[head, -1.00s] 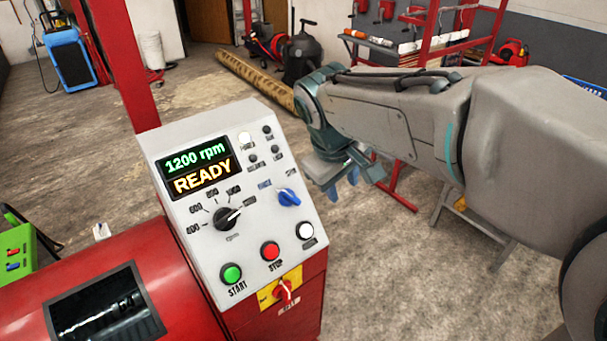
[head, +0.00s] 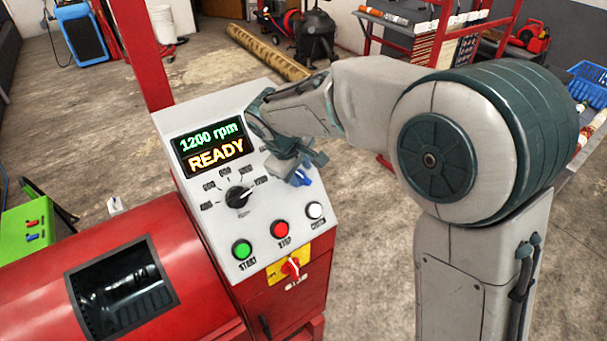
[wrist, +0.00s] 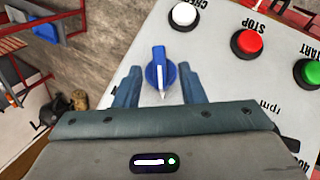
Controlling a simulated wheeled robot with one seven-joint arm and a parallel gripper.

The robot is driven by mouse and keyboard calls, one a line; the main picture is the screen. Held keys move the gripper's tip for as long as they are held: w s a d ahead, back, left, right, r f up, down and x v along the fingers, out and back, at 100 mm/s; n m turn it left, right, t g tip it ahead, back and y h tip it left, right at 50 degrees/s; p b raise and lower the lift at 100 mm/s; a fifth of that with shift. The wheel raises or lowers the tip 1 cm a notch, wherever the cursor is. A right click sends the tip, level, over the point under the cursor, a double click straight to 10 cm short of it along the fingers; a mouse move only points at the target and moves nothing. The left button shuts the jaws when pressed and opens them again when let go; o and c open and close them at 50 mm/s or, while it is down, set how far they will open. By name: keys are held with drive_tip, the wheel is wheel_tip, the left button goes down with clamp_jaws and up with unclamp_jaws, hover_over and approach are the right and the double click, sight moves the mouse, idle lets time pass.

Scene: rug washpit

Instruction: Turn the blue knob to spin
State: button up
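The blue knob (head: 302,178) is on the sloped grey control panel (head: 262,215) of the red machine, partly hidden by my gripper (head: 296,166) in the head view. In the wrist view the blue knob (wrist: 158,70) stands between the two blue fingers of my gripper (wrist: 160,77), with a visible gap on each side. The gripper is open. The knob's white pointer faces toward the gripper body in the wrist view. The labels beside the knob are hidden now. The display (head: 212,147) reads 1200 rpm and READY.
Near the blue knob are a white button (head: 315,210), a red STOP button (head: 280,229) and a black rpm knob (head: 238,197). The green START button (head: 242,250) and a red switch on yellow (head: 290,266) are lower. Open floor lies behind the machine.

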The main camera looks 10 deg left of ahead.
sight(303, 178)
drive_tip(key=shift+x, duration=1.75)
